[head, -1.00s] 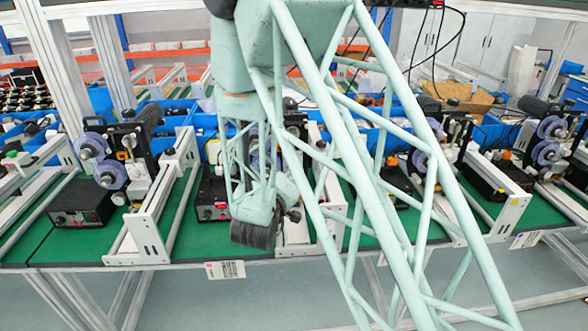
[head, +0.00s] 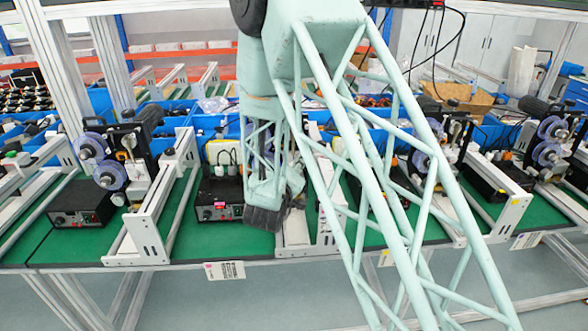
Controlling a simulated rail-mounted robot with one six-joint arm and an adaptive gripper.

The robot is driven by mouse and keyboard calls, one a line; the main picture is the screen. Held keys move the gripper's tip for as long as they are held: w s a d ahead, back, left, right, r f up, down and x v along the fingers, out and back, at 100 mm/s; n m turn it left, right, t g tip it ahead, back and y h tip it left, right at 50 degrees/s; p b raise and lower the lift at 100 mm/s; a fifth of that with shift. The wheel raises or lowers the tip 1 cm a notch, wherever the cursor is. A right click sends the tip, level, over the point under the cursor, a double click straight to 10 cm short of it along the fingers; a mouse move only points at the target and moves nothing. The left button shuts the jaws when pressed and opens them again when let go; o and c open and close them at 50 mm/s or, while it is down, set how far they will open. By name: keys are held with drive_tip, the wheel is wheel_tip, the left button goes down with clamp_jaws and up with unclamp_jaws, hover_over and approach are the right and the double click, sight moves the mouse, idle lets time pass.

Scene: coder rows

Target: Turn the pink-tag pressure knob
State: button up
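A white tag with a pink mark (head: 225,270) hangs on the bench's front edge. Small knobs on that face are too small to tell apart, and the pressure knob cannot be picked out. My gripper (head: 265,218) hangs just right of this box, in front of a white frame. Its dark end points down and seems apart from the box. It is seen from behind, so the gap between its fingers is hidden.
Another black control box (head: 82,203) stands at the left, with a white rail frame (head: 146,236) between the two boxes. A yellow-marked tag (head: 385,258) hangs further right. My lattice arm covers much of the right-hand stations. Green bench top (head: 180,240) is bare in front of the boxes.

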drive_tip(key=shift+c, duration=0.4)
drive_tip(key=c, duration=0.8)
drive_tip(key=shift+m+b, duration=0.4)
drive_tip(key=shift+b, duration=0.15)
drive_tip(key=m+y+b, duration=0.1)
drive_tip(key=m+b, duration=0.1)
drive_tip(key=shift+f+g+b, duration=0.1)
drive_tip(key=shift+g+b, duration=0.2)
drive_tip(key=shift+b, duration=0.05)
drive_tip(key=m+y+b, duration=0.2)
drive_tip(key=b, duration=0.2)
drive_tip(key=shift+m+g+b, duration=0.3)
drive_tip(key=shift+b, duration=0.1)
drive_tip(key=shift+d+m+y+b, duration=0.1)
drive_tip(key=shift+m+y+b, duration=0.55)
drive_tip(key=shift+b, duration=0.3)
drive_tip(key=shift+m+y+b, duration=0.3)
drive_tip(key=shift+m+y, duration=0.15)
drive_tip(key=shift+m, duration=0.2)
